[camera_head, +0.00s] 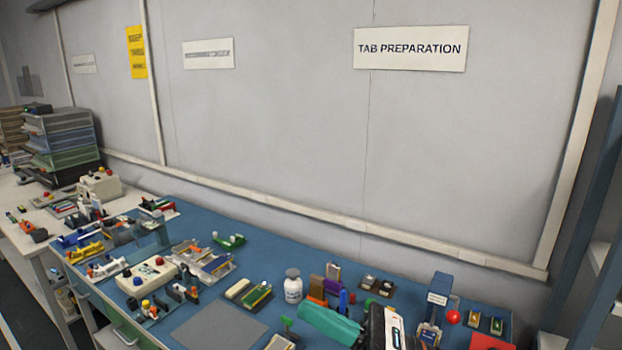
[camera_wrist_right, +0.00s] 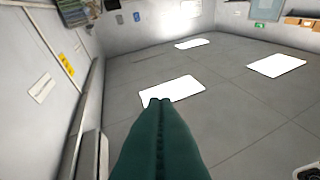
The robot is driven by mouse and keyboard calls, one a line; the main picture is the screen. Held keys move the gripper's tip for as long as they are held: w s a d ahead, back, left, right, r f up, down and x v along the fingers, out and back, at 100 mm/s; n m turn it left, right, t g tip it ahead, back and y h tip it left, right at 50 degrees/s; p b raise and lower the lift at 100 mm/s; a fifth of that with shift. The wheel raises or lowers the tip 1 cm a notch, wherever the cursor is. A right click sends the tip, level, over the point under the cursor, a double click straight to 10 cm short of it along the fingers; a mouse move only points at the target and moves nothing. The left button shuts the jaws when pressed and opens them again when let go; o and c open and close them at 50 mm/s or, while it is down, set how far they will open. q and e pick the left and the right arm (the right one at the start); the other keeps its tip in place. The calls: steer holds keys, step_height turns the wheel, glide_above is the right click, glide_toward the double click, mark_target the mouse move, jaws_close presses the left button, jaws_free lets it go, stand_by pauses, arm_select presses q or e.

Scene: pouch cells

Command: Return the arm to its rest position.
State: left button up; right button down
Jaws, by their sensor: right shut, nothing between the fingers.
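My right gripper (camera_head: 305,311) comes in at the bottom of the head view, with teal fingers and a black and white wrist body. It is over the front part of the blue bench (camera_head: 258,258), pointing left. In the right wrist view its two teal fingers (camera_wrist_right: 160,103) lie together along a seam, shut and empty, with open floor beyond the tips. I cannot tell its height above the bench. My left gripper is not in view.
Near the right gripper stand a white bottle (camera_head: 293,287), several upright coloured pieces and a blue lever press (camera_head: 436,300) with a red knob. A grey mat (camera_head: 220,326) lies bare to the left. Trays and tools crowd the bench's left part. A wall runs behind.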

steer(key=w+d+f+m+t+h, duration=0.3)
steer(key=d+m+t+h, duration=0.4)
steer(key=m, duration=0.7)
steer(key=w+d+f+m+t+h, duration=0.3)
steer(key=d+m+t+h, duration=0.35)
steer(key=m, duration=0.75)
steer(key=s+d+f+m+g+h, duration=0.1)
steer(key=d+f+m+g+h, duration=0.25)
steer(key=f+m+h, duration=0.65)
steer(key=s+d+f+m+g+y, duration=0.25)
steer(key=s+f+m+g, duration=0.8)
steer(key=s+f, duration=0.9)
step_height(320, 180, down, 26)
steer(key=s+n+g, duration=0.2)
steer(key=g, duration=0.2)
steer(key=s+d+f+b, duration=0.1)
steer(key=s+d+f, duration=0.1)
steer(key=s+f, duration=1.5)
steer(key=shift+s+d+f+g+h, duration=0.15)
steer(key=shift+d+f+g+h, duration=0.2)
steer(key=shift+d+f+h, duration=0.05)
